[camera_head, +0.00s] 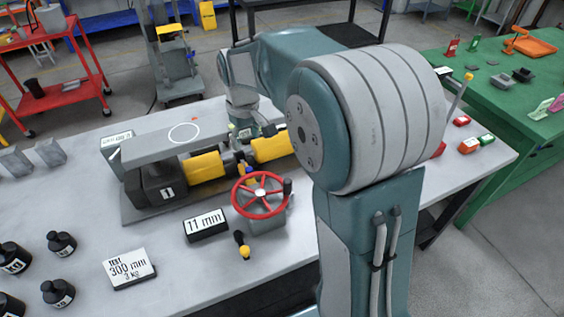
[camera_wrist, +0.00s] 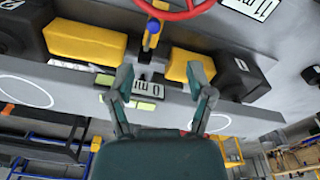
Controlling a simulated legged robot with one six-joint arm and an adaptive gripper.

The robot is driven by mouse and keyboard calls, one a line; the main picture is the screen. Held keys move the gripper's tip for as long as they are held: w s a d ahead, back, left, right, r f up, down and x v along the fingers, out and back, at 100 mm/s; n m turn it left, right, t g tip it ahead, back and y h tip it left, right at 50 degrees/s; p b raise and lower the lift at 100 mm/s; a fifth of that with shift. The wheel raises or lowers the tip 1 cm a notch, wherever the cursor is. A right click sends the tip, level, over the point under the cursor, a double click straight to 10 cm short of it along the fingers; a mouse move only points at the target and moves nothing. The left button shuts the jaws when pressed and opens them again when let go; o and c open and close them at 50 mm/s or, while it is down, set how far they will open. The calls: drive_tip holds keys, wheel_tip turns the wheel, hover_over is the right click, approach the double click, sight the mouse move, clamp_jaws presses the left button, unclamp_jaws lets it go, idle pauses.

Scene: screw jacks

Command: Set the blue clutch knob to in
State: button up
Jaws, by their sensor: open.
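The blue clutch knob (camera_wrist: 153,27) shows in the wrist view on a small yellow piece, between two yellow blocks and just below the red handwheel (camera_wrist: 176,13). In the head view the handwheel (camera_head: 236,205) stands at the front of the jack, and the knob is small and hard to make out behind it. My gripper (camera_wrist: 160,76) is open and empty, its two fingers spread apart. The knob lies beyond the fingertips, apart from them. In the head view my gripper (camera_head: 242,131) is over the rear of the jack and partly hidden.
An "11 mm" sign (camera_head: 206,225), a "300 mm" card (camera_head: 130,268) and a yellow-tipped lever (camera_head: 244,247) are in front. Black weights (camera_head: 61,243) stand at left. The white table (camera_head: 50,205) has free room.

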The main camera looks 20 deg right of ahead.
drive_tip(key=s+r+m+t, duration=0.1)
drive_tip(key=s+r, duration=0.1)
drive_tip(key=s, duration=0.4)
drive_tip(key=s+d+r+m+t, duration=0.1)
drive_tip(key=s+r, duration=0.2)
drive_tip(key=s, duration=0.2)
drive_tip(key=s+r+t, duration=0.1)
drive_tip(key=s+r, duration=0.1)
drive_tip(key=s, duration=0.4)
drive_tip(key=shift+s+d+r+m, duration=0.15)
drive_tip(key=shift+s+r+m, duration=0.2)
drive_tip(key=shift+m, duration=0.05)
drive_tip(key=shift+w, duration=0.1)
drive_tip(key=n+g, duration=0.3)
drive_tip(key=g, duration=0.1)
hover_over(249, 169)
wheel_tip(249, 169, down, 11)
wheel_tip(249, 169, down, 11)
drive_tip(key=shift+r, duration=0.15)
